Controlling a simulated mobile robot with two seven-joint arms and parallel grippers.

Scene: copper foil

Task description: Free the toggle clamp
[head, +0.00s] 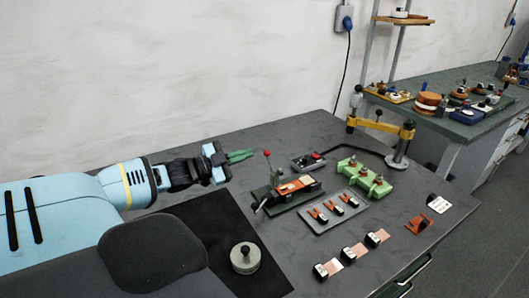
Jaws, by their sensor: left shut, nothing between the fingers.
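My left gripper (254,152) comes in from the left with green fingers. The clamp's fine parts are too small to make out. My right gripper is out of view.
A grey tray (314,228) with several orange-handled pieces lies in front of the clamp, and a green block (364,180) sits to its right. Copper-coloured pieces with black blocks (355,252) lie near the front edge. A round weight (245,258) rests on a black mat (207,220).

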